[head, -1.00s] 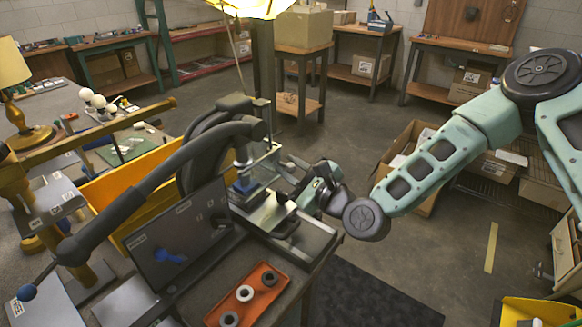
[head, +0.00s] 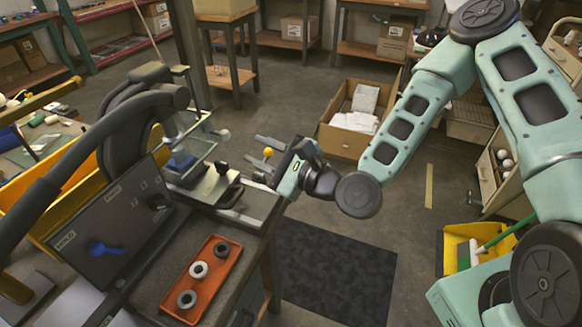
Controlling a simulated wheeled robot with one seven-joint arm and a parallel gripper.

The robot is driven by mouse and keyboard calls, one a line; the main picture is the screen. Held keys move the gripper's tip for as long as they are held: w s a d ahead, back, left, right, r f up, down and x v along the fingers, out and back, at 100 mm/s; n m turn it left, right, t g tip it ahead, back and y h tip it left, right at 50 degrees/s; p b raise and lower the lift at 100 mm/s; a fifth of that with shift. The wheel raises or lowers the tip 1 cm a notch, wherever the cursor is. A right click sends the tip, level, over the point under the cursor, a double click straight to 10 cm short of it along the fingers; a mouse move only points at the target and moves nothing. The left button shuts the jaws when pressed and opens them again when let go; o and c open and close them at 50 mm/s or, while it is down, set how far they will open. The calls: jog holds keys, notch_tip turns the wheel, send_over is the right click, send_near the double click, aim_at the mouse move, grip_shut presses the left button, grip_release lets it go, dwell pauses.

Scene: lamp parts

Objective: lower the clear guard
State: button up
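The clear guard (head: 201,140) is a see-through panelled box with pale edges, on the press fixture at centre left in the head view. A blue part (head: 181,161) shows behind its panels. A grey round knob (head: 224,135) sits at its right side. My gripper (head: 255,149) is right of the guard and apart from it, its two grey fingers spread and pointing left. A small yellow ball (head: 268,152) appears between the fingers; I cannot tell what it belongs to or its depth. Nothing is visibly gripped.
A black knob (head: 222,168) stands on the fixture base, in front of the guard. The press's thick dark lever (head: 70,160) and a dark panel (head: 110,222) are to the left. An orange tray (head: 209,262) holds rings at the front.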

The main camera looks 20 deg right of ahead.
jog(key=p+v, duration=0.7)
jog(key=p, duration=0.1)
jog(key=shift+s+d+p, duration=0.15)
jog(key=shift+p, duration=0.15)
